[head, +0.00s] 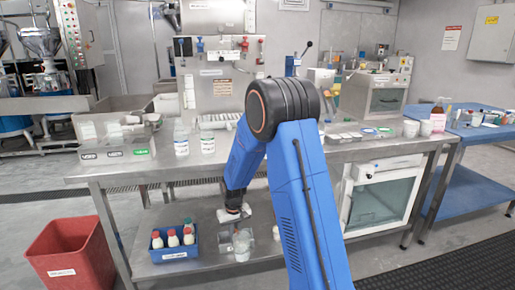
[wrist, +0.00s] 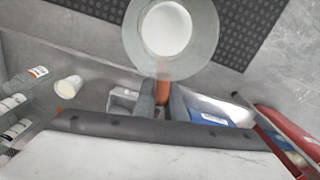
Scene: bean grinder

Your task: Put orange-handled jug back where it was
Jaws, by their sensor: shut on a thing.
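The orange-handled jug (wrist: 205,38) is seen from above in the wrist view, a clear round vessel with white contents. Its orange handle (wrist: 163,88) is between the fingers of my gripper (wrist: 162,100), which is shut on it. In the head view the jug (head: 242,245) shows as a small clear vessel just below my gripper (head: 236,215), at the lower shelf under the steel table. My arm hides part of this area. I cannot tell whether the jug's base touches the shelf.
A blue crate (head: 172,255) with several red-capped bottles is left of the jug on the lower shelf (head: 200,215). A red bin (head: 75,262) stands on the floor at left. The tabletop (head: 330,152) is close above. A white cup (wrist: 68,87) shows in the wrist view.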

